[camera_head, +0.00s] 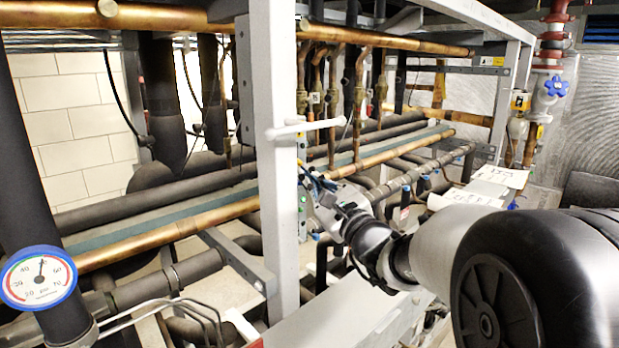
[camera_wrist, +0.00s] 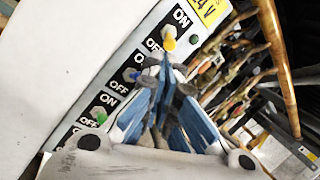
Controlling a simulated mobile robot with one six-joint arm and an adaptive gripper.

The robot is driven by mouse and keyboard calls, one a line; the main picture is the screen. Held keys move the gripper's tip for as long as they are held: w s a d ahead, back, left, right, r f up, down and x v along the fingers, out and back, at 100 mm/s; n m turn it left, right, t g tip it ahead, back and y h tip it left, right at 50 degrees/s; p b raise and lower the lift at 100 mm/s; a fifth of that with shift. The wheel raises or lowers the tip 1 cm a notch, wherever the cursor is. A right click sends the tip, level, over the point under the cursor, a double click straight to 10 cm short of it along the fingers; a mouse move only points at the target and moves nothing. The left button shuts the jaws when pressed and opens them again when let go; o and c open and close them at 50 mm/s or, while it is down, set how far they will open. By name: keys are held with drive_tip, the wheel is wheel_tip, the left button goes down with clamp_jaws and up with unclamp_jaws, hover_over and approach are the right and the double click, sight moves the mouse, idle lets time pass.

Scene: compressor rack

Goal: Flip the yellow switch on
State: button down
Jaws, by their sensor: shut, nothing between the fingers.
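My gripper (camera_wrist: 168,68) is shut and empty, with blue fingers whose tips are just below the yellow toggle. I cannot tell whether they touch it. In the head view my gripper (camera_head: 308,177) is at the grey upright post, beside the narrow panel edge (camera_head: 302,148). The yellow toggle is not clear there.
A blue switch (camera_wrist: 132,75) and a green switch (camera_wrist: 100,117) sit lower on the same panel. Copper pipes (camera_head: 180,230) and dark insulated pipes run behind the grey post (camera_head: 272,120). A pressure gauge (camera_head: 39,277) is at the left.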

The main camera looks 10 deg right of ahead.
drive_tip(key=shift+r+g+p, duration=0.25)
drive_tip(key=shift+g+p, duration=0.05)
drive_tip(key=shift+p, duration=0.55)
drive_tip(key=shift+g+p, duration=0.3)
drive_tip(key=shift+p, duration=0.25)
drive_tip(key=shift+s+d+r+n+g+h+p, duration=0.1)
drive_tip(key=shift+s+d+n+g+h+p, duration=0.25)
drive_tip(key=shift+g+p, duration=0.4)
